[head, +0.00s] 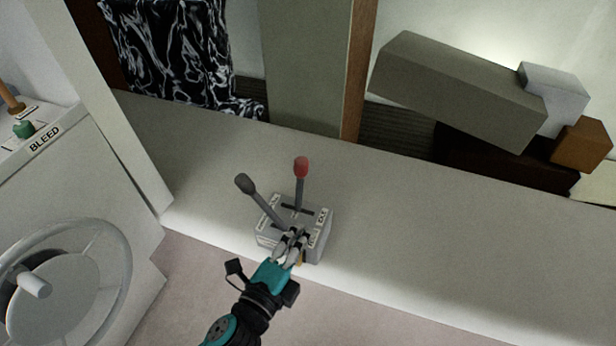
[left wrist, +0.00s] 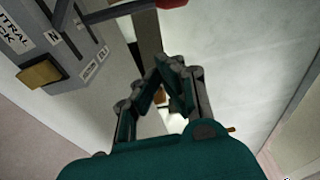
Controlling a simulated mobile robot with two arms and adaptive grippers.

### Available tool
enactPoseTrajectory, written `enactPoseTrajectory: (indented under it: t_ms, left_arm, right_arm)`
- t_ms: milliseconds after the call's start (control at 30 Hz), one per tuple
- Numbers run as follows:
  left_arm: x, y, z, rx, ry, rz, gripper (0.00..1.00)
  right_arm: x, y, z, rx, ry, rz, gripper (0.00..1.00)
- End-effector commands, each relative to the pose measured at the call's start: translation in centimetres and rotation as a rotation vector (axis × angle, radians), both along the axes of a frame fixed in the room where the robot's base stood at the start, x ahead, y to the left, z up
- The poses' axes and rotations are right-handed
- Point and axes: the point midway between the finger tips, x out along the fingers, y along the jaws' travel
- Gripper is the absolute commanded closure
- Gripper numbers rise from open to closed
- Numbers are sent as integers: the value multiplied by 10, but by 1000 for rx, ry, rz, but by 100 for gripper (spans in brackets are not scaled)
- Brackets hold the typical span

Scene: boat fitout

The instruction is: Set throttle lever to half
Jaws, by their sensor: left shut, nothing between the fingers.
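The throttle control box (head: 318,240) is a grey block with two levers, standing on the pale ledge. One lever has a red knob (head: 301,167) and stands nearly upright. The other lever has a dark grey knob (head: 245,183) and leans to the left. My left gripper (head: 292,240) is shut and empty at the front of the box in the head view, overlapping its face. In the left wrist view the shut fingertips (left wrist: 168,62) are beside the box (left wrist: 60,50), with a red knob (left wrist: 172,3) at the top edge. I cannot tell whether they touch anything. My right gripper is out of view.
The pale ledge (head: 430,255) is clear to the right of the box. A panel with a "BLEED" label (head: 45,139) and a grey wheel (head: 120,260) stand at the left. A dark patterned cloth (head: 165,50) and a grey-green block (head: 455,90) are behind.

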Motion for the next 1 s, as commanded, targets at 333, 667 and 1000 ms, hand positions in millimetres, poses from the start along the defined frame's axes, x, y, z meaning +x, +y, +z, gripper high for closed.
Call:
enactPoseTrajectory:
  t_ms: [333, 667, 1000]
  left_arm:
    - [18, -16, 33, 17, -77, -16, 100]
    - [81, -48, 31, 16, -74, -16, 100]
    - [107, -21, 30, 17, -71, -16, 100]
  right_arm:
    - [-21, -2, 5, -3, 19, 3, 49]
    - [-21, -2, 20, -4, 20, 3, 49]
    - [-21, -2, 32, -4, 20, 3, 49]
